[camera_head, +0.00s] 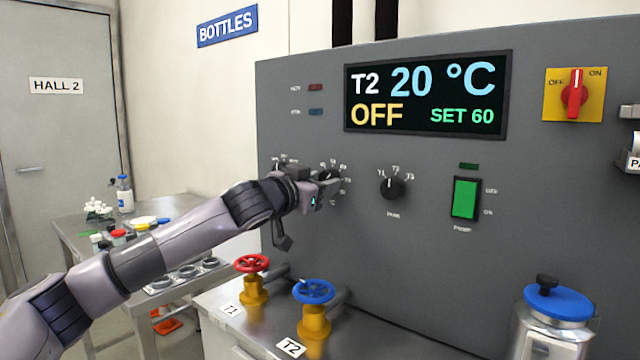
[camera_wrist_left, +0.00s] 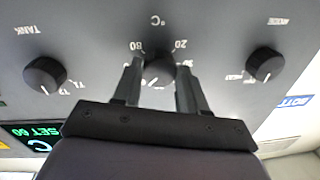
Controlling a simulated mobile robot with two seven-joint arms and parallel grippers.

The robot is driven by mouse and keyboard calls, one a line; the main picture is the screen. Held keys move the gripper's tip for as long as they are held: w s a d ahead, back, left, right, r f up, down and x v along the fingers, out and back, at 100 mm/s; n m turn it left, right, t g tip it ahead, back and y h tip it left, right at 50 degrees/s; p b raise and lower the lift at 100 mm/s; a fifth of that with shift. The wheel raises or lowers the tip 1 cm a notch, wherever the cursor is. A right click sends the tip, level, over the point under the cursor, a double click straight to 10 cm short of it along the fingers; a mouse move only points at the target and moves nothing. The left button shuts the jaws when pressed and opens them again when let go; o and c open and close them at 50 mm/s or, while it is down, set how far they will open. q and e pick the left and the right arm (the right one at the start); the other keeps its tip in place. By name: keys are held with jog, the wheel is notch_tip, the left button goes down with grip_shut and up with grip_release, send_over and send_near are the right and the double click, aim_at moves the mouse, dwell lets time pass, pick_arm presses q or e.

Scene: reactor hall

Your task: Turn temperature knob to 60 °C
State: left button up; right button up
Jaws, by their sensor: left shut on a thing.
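The black temperature knob (camera_wrist_left: 158,70) sits on the grey panel, with °C and a ring of numbers around it. In the left wrist view, which is upside down, its fingers stand on both sides of it. My left gripper (camera_head: 326,184) is shut on this knob. A small white mark shows at the knob's lower edge in the wrist view; its exact setting cannot be read. In the head view the gripper hides much of the knob (camera_head: 328,173). The display (camera_head: 428,95) reads T2, 20 °C, OFF and SET 60. My right gripper is not in view.
The TANK knob (camera_head: 393,187) and green pump switch (camera_head: 465,198) are to the right. Another knob (camera_wrist_left: 264,63) is on the other side. A red valve wheel (camera_head: 252,263) and a blue one (camera_head: 314,291) stand below the arm. A red-handled switch (camera_head: 574,94) is at upper right.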

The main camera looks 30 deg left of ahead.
pick_arm(q)
jog(key=shift+r, duration=0.1)
jog(key=o, duration=1.1)
jog(key=shift+c, duration=0.2)
jog(key=shift+s, duration=0.15)
jog(key=s+b, duration=0.2)
jog(key=s, duration=0.4)
jog(key=shift+s, duration=0.4)
